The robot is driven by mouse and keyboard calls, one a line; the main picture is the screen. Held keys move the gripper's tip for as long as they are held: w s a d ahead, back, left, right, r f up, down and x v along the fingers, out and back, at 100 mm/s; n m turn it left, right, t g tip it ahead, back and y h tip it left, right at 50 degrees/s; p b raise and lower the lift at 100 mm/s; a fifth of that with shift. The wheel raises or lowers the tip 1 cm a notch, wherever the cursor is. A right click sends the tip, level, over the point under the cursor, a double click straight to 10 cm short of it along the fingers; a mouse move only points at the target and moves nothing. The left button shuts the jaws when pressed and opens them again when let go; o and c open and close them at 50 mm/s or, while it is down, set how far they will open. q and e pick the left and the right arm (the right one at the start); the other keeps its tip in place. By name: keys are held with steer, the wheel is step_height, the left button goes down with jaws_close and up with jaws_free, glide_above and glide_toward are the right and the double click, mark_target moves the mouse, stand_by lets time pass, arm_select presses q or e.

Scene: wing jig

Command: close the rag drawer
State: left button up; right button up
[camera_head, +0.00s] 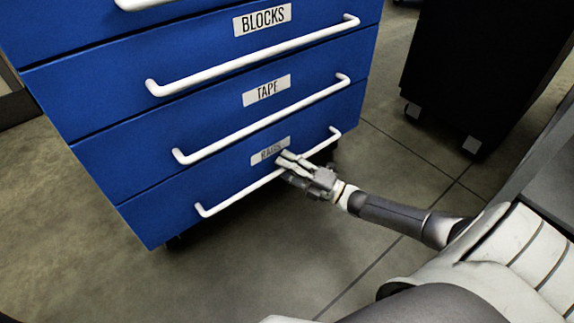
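The rag drawer (160,221) is the bottom drawer of a blue cabinet, with a white bar handle (237,194). Its label (263,156) is partly hidden by my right gripper. The drawer's front looks in line with the fronts above it, with no clear gap showing. My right gripper (285,166) is at the right half of the handle, its fingertips close to the drawer front. Whether its fingers are closed around the bar or only resting against it cannot be told. My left gripper is not in view.
Above are the tape drawer (120,167) and the blocks drawer (80,103), each with a protruding white handle; both look shut. A dark wheeled cabinet (480,60) stands at the upper right. The tiled floor (290,250) in front of the blue cabinet is clear.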

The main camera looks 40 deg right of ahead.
steer(key=shift+s, duration=0.1)
steer(key=v, duration=1.2)
steer(key=shift+f, duration=0.1)
